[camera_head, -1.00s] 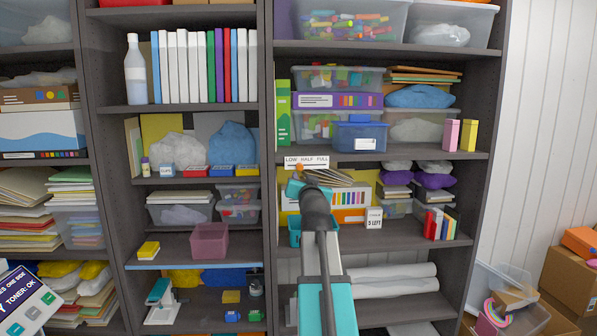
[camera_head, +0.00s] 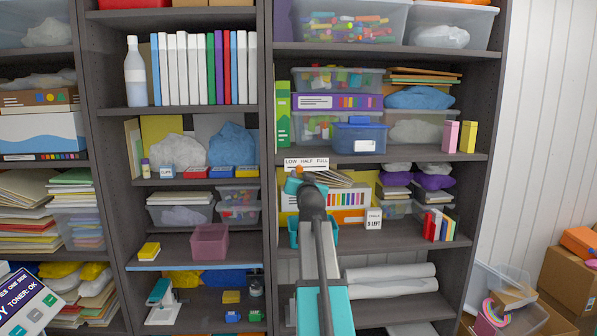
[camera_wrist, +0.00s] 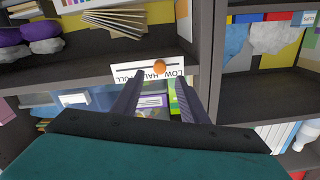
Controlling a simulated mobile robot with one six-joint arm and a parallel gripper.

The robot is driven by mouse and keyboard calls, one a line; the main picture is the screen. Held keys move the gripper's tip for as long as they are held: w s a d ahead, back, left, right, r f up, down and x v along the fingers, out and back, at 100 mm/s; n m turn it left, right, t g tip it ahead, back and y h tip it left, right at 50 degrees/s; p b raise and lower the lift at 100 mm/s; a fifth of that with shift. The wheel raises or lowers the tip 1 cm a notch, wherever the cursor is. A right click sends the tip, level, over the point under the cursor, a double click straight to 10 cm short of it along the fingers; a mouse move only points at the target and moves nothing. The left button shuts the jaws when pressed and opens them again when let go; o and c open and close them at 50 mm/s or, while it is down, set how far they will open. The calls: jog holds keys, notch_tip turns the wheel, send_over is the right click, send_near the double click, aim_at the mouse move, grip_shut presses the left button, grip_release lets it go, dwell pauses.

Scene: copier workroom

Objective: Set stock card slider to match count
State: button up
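The white stock card (camera_head: 306,163) reads LOW, HALF, FULL and is fixed on a shelf edge. It appears upside down in the wrist view (camera_wrist: 118,73). Its orange slider knob (camera_wrist: 160,66) sits between LOW and HALF, closer to HALF. The knob also shows in the head view (camera_head: 299,169), just above my gripper (camera_head: 295,184). In the wrist view my gripper (camera_wrist: 159,76) is open, its dark fingers on either side of the knob; I cannot tell whether they touch it. A small white count tag (camera_head: 373,219) stands on the shelf below and seems to read "5 LEFT".
Under the card are a teal bin (camera_head: 294,233) and a white box with coloured stripes (camera_head: 349,198). Clear bins (camera_head: 336,78) fill the shelves above. A pink bin (camera_head: 210,241) stands to the left. Shelf boards and a dark upright (camera_head: 267,130) are close to my arm.

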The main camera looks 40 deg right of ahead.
aim_at(300, 170)
jog(key=shift+p+x, duration=1.15)
jog(key=shift+x, duration=2.8)
grip_shut()
